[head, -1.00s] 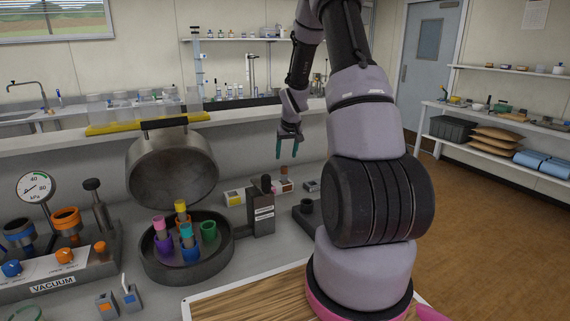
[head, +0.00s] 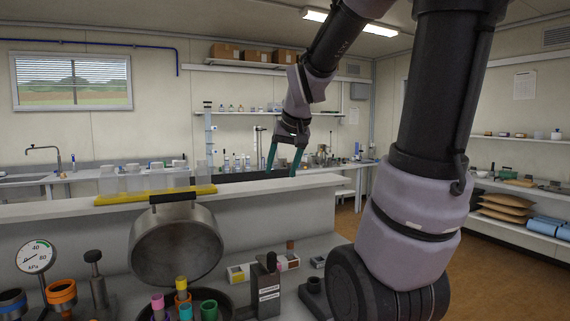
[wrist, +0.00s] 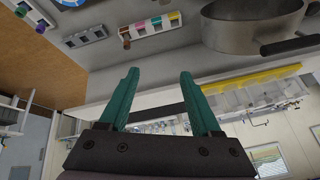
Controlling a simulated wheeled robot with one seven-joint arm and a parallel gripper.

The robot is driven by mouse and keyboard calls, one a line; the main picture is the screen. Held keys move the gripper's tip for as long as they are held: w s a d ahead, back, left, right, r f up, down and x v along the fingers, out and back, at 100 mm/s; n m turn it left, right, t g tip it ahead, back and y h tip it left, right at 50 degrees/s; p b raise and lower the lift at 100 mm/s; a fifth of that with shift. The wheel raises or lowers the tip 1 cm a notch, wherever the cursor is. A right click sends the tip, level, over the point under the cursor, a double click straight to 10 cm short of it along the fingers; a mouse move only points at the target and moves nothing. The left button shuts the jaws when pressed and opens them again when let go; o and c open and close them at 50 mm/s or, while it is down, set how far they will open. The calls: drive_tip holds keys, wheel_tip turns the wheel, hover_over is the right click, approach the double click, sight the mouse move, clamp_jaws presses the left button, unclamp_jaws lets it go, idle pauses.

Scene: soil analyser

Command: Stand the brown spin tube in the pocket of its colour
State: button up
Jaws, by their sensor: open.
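The brown spin tube (head: 290,245) stands upright at the right end of a low white rack (head: 293,263) with coloured marks. The tube (wrist: 126,38) and the rack also show near the top of the wrist view, where pink, teal and yellow marks are visible. My gripper (head: 282,170) is open and empty, well above the counter and the rack. In the wrist view its teal fingers (wrist: 160,95) are apart with nothing between them. The round centrifuge (head: 228,295) holds pink, yellow and teal-topped tubes, and a green cup (head: 209,310) shows no tube; its lower part is cut off.
The centrifuge's raised lid (head: 177,245) stands at the left of the rack. A raised ledge (head: 255,188) with a yellow tray (head: 150,196) runs behind. The air around my gripper looks clear.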

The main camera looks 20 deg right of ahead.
drive_tip(key=s+a+r+y, duration=0.1)
drive_tip(key=s+a, duration=0.1)
drive_tip(key=s, duration=0.4)
drive_tip(key=s+a+r, duration=0.2)
drive_tip(key=s+a, duration=0.1)
drive_tip(key=s, duration=0.4)
drive_tip(key=shift+m+t+y, duration=0.3)
drive_tip(key=shift+t+y, duration=0.1)
drive_tip(key=shift+r, duration=0.1)
